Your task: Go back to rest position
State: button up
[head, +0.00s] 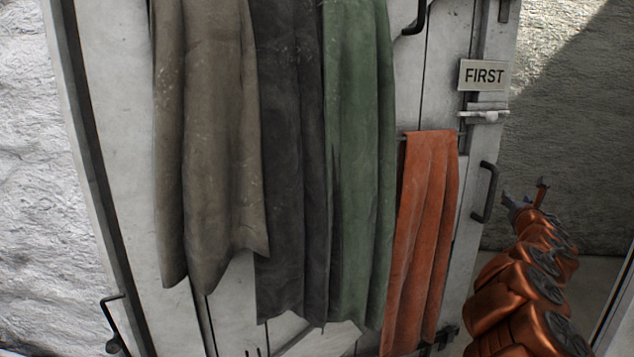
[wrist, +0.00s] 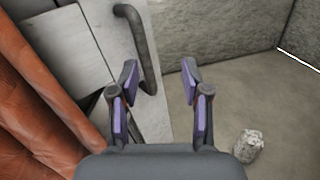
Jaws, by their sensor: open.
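My gripper (wrist: 160,85) is open in the wrist view, with purple pads on its fingers and nothing between them. In the head view my gripper (head: 525,197) is small, at the end of my orange arm on the right. It is to the right of a white door's black handle (head: 485,192). In the wrist view the dark handle (wrist: 139,45) is just beyond and left of the fingers. I cannot tell whether a finger touches it.
Brown, dark grey, green and orange cloths (head: 427,230) hang on the white door. A pale lump (wrist: 248,144) lies on the floor (wrist: 230,100). Rough walls (head: 570,130) stand behind.

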jog(key=s+d+r+m+g+h+p, duration=0.2)
jog(key=s+r+m+g+h, duration=0.25)
jog(key=s+r+m, duration=0.55)
jog(key=s+a+m+g+h+p, duration=0.1)
jog(key=s+a+m+g+p, duration=0.2)
jog(key=s+m, duration=0.6)
jog(key=s+a+f+m+g+y+p, duration=0.1)
jog(key=s+a+f+m+g+y, duration=0.2)
jog(key=s+a, duration=0.9)
jog(key=s+a+f+m+g+y+p, duration=0.2)
jog(key=s+a+f+m+g+y, duration=0.2)
jog(key=s+a+f, duration=0.4)
jog(key=s+a+f+m+g+y+p, duration=0.1)
jog(key=s+a+f+m+g+y, duration=0.3)
jog(key=s+a, duration=1.1)
notch_tip(320, 180, down, 3)
jog(key=shift+s+a+r+y+p, duration=0.15)
jog(key=shift+s+a+y+p, duration=0.15)
jog(key=shift+s+y, duration=0.25)
jog(key=shift+s, duration=0.1)
jog(key=shift+c, duration=0.5)
